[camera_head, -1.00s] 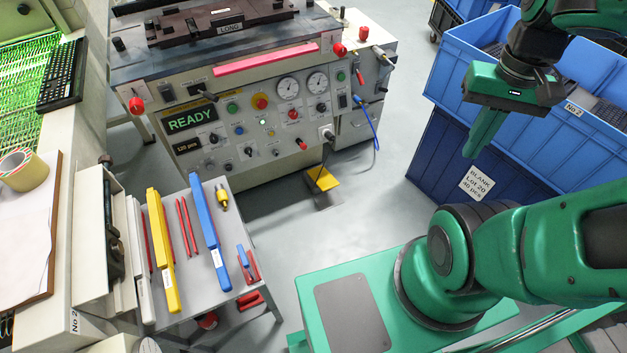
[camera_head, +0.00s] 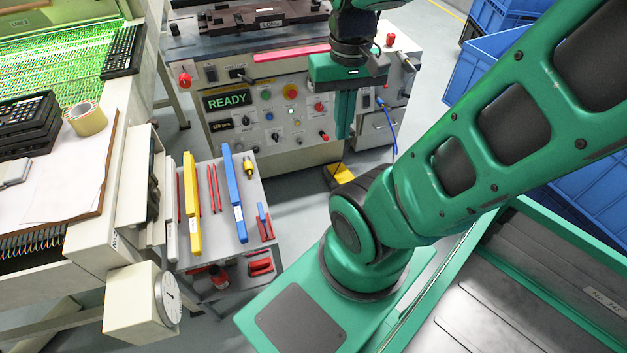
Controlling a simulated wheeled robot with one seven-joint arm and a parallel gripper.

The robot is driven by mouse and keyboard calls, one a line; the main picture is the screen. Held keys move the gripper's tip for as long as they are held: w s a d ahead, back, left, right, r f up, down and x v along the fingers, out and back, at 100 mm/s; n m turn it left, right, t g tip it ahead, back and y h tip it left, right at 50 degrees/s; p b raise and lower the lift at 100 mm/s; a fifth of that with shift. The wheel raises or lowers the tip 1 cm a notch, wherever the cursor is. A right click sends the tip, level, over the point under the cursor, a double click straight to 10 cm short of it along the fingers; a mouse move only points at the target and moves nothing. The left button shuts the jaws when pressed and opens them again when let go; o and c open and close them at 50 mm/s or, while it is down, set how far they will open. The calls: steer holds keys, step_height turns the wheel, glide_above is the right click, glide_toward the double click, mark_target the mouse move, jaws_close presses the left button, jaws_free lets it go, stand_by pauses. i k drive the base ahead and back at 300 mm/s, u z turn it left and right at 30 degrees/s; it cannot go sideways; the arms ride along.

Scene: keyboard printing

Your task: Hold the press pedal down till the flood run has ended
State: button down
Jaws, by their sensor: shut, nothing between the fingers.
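The press pedal (camera_head: 341,173) is a small yellow plate on the floor at the foot of the grey press machine (camera_head: 284,166). Its lower right part is hidden behind my arm. My gripper (camera_head: 344,132) is shut and empty, with green fingers pointing down in front of the right part of the control panel. It appears above the pedal and apart from it. The panel's display (camera_head: 228,101) reads READY in green. The two round gauges are hidden behind my gripper.
A grey cart (camera_head: 268,197) with yellow, blue and red tools stands left of my base. A white clock box (camera_head: 138,305) is at the lower left. Blue crates (camera_head: 470,75) stand at the right behind my arm. A blue cable (camera_head: 390,125) hangs at the machine's right side.

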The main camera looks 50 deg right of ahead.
mark_target(342, 175)
steer(key=u, duration=1)
steer(key=k, duration=1.5)
steer(key=z, duration=1.35)
steer(key=i, duration=1.15)
